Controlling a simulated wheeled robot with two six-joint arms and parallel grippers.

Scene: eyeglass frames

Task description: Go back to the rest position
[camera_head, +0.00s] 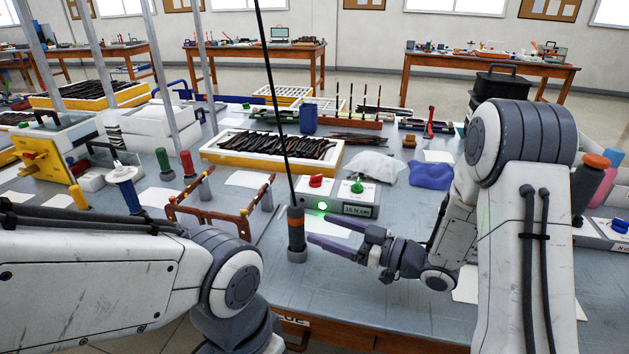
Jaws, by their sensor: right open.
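My right gripper (318,228) reaches in from the right over the grey table. Its two purplish fingers point left and are spread apart, with nothing seen between them. The fingertips are just right of a dark upright cylinder with an orange band (296,232), from which a long black rod or cable rises. I cannot tell whether they touch it. My left arm (130,275) comes in along the lower left, bends at a round joint and drops out of the bottom of the picture. Its gripper is not visible.
A grey control box (348,205) with red and green knobs and a lit green lamp stands behind the right fingers. A yellow-edged tray of dark frames (215,155) lies farther back. Brown-red stands (243,222) are left of the cylinder. The table front by the gripper is bare.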

